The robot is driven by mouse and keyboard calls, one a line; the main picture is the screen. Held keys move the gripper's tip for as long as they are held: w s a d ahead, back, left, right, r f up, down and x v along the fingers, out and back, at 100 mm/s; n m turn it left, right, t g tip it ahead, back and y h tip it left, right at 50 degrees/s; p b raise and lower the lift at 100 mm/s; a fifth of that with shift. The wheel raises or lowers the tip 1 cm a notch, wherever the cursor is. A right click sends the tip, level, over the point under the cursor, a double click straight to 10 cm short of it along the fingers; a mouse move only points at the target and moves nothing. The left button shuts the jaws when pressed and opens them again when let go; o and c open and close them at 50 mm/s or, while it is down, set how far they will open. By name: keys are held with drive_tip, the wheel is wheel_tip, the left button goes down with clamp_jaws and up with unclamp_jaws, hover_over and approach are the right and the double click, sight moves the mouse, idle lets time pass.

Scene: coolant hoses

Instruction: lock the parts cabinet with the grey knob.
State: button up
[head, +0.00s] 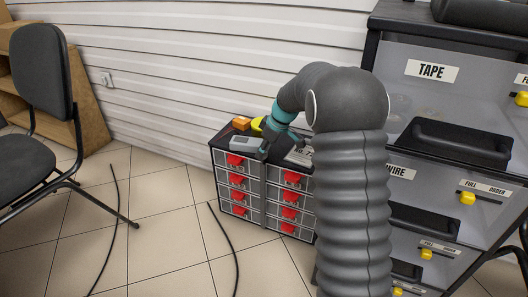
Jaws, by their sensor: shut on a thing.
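The parts cabinet (264,196) is a low dark unit with two columns of clear drawers with red handles, standing on the floor by the wall. The drawers visible look closed. My gripper (262,154) points down at the cabinet's top front edge, at the middle post between the columns. Its fingers are small and dark here. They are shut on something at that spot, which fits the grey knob. The knob itself is hidden by the fingers, so its turn cannot be seen. My arm covers the cabinet's right side.
On the cabinet's top lie an orange box (241,124), a yellow round thing (257,125) and a grey item (244,143). A large grey drawer unit (431,113) stands at right. A chair (42,90) is at left. Black hoses (229,245) lie on the tiled floor.

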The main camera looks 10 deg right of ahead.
drive_tip(key=shift+s, duration=0.1)
idle(0.3)
drive_tip(key=o, duration=1.2)
drive_tip(key=shift+c, duration=0.2)
drive_tip(key=shift+r, duration=0.1)
drive_tip(key=v, duration=1.1)
drive_tip(key=shift+d+r, duration=0.15)
drive_tip(key=shift+r, duration=0.2)
drive_tip(key=shift+s, duration=0.1)
